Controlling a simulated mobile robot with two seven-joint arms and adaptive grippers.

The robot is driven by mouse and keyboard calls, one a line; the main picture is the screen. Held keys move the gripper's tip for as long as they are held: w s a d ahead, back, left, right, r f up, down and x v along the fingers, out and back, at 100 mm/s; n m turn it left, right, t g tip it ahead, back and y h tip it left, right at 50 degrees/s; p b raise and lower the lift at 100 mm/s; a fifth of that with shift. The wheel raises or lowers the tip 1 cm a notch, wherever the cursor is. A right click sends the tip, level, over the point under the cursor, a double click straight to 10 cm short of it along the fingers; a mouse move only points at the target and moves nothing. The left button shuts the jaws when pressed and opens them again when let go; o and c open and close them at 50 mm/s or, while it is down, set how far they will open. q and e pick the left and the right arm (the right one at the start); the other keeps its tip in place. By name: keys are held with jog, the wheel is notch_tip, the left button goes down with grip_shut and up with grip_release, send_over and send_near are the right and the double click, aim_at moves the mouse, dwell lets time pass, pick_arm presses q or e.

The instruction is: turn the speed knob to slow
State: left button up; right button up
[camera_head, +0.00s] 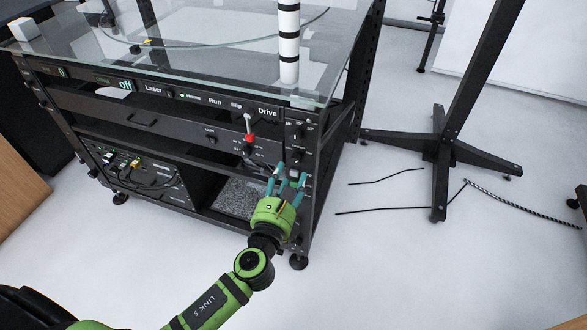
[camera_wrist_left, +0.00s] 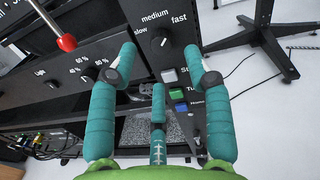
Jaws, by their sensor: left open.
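The speed knob (camera_wrist_left: 160,41) is a round black knob on the dark panel, with "slow", "medium" and "fast" printed around it, in the left wrist view. My left gripper (camera_wrist_left: 163,77) has teal fingers spread open and empty. In the wrist view, the knob appears just beyond and between the left and right fingertips; contact is not clear. In the head view the left gripper (camera_head: 289,178) is at the right front of the cabinet, below the upper knobs. My right gripper is not in view.
A red-ended lever (camera_head: 249,137) sticks out left of my gripper; it also shows in the wrist view (camera_wrist_left: 67,42). Grey, green and blue buttons (camera_wrist_left: 178,94) sit below the knob. A glass top (camera_head: 200,60) overhangs the cabinet. A black stand (camera_head: 440,160) is at right.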

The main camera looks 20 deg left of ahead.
aim_at(295, 162)
pick_arm(q)
jog(key=w, duration=0.5)
jog(key=shift+w, duration=0.1)
grip_shut()
